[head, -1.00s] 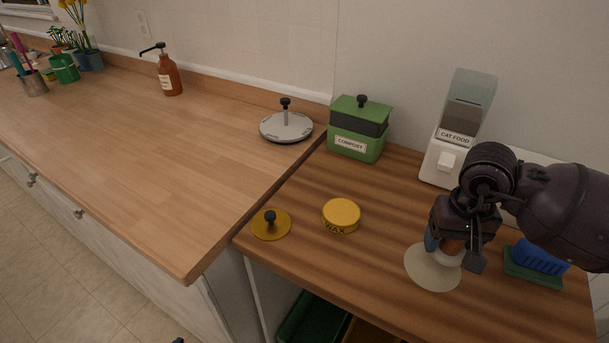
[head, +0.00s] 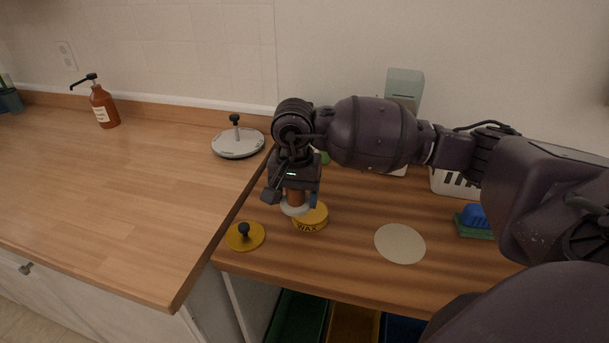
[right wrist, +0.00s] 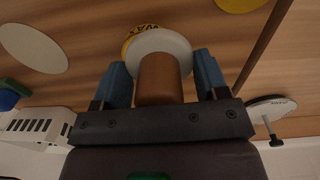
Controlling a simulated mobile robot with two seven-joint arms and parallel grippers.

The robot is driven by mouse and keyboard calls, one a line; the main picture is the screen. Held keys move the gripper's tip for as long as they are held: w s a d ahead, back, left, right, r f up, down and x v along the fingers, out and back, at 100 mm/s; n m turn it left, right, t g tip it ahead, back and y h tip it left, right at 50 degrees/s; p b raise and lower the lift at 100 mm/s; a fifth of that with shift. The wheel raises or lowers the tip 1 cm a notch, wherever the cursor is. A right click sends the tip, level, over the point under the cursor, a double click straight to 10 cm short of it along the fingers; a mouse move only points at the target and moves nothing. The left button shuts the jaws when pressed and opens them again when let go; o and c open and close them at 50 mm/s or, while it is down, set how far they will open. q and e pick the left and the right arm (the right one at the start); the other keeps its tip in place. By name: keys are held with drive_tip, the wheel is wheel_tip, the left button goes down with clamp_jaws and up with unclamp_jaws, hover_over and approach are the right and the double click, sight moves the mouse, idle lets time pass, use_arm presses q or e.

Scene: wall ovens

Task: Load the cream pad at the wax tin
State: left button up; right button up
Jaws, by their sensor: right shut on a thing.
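The cream pad (head: 294,209) is a pale round disc with a brown handle. My right gripper (head: 291,198) is shut on that handle, with the disc facing down. In the right wrist view the blue fingers stand on both sides of the handle, and the pad (right wrist: 176,43) shows beyond it. The yellow wax tin (head: 311,219) sits on the darker counter, partly hidden behind the pad. The tin's edge (right wrist: 139,31) also shows past the pad in the right wrist view. I cannot tell whether pad and tin touch. My left gripper is out of view.
A yellow lid with a black knob (head: 245,236) lies left of the tin. A flat pale disc (head: 400,243) lies to its right, with a blue brush (head: 475,221) beyond. A grey knobbed lid (head: 238,143) is on the lighter counter. My arm largely hides the compost box.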

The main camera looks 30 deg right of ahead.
drive_tip(key=d+m, duration=0.1)
drive_tip(key=m, duration=0.1)
drive_tip(key=d+r+m, duration=0.1)
drive_tip(key=d, duration=0.1)
drive_tip(key=w+d+r+m, duration=0.1)
drive_tip(key=m, duration=0.1)
drive_tip(key=shift+d+m, duration=0.25)
drive_tip(key=shift+m, duration=0.05)
drive_tip(key=shift+f+b, duration=0.65)
drive_tip(key=shift+f, duration=1.95)
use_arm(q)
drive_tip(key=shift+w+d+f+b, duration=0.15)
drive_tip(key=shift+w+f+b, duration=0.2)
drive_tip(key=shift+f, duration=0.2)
use_arm(e)
drive_tip(key=shift+f, duration=0.3)
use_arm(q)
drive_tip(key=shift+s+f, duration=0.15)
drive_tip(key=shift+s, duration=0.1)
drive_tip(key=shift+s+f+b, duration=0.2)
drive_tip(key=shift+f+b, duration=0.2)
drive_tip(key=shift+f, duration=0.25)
use_arm(e)
drive_tip(key=shift+f, duration=0.65)
